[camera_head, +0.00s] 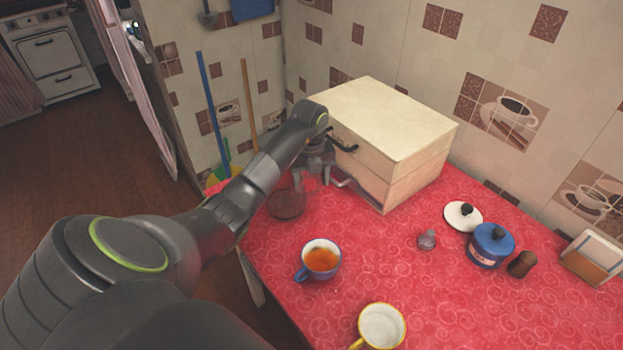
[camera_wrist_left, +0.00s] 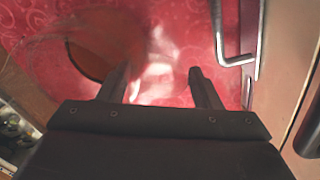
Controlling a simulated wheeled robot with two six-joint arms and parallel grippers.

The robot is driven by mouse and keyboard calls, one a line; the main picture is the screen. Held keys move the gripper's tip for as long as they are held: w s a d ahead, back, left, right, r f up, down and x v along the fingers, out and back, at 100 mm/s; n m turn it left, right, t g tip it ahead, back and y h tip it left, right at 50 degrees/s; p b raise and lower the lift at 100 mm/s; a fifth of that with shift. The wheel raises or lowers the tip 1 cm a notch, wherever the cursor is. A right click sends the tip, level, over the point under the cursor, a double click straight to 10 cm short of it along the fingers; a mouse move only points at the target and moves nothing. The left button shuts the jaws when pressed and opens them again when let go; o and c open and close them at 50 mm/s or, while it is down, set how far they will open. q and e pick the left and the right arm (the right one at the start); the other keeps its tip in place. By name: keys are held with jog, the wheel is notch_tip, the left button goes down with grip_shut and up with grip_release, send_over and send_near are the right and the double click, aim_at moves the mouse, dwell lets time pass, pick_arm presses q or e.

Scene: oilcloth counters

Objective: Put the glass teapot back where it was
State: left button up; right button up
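The glass teapot (camera_head: 287,203) is clear and stands on the red oilcloth near the table's left edge, beside the wooden box. In the left wrist view its blurred, see-through body (camera_wrist_left: 85,45) fills the upper left, with a brownish oval inside. My left gripper (camera_head: 318,178) is just right of the teapot, pointing down; part of it is hidden by my arm. In the wrist view its two fingers (camera_wrist_left: 160,85) are apart, with pale glassy glints between and beyond them. I cannot tell whether they touch the glass. My right gripper is not in view.
A wooden box (camera_head: 400,160) with metal handles stands close right of my left gripper. A blue cup of tea (camera_head: 322,262) and a yellow-rimmed cup (camera_head: 381,326) are in front.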

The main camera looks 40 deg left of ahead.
pick_arm(q)
jog(key=shift+o, duration=1.2)
jog(key=shift+r, duration=0.1)
jog(key=shift+r, duration=0.45)
notch_tip(320, 180, up, 5)
jog(key=shift+f+p, duration=0.2)
jog(key=shift+p, duration=0.7)
notch_tip(320, 180, up, 5)
jog(key=p, duration=0.5)
jog(key=shift+s+r+p, duration=0.1)
jog(key=shift+r+p, duration=0.75)
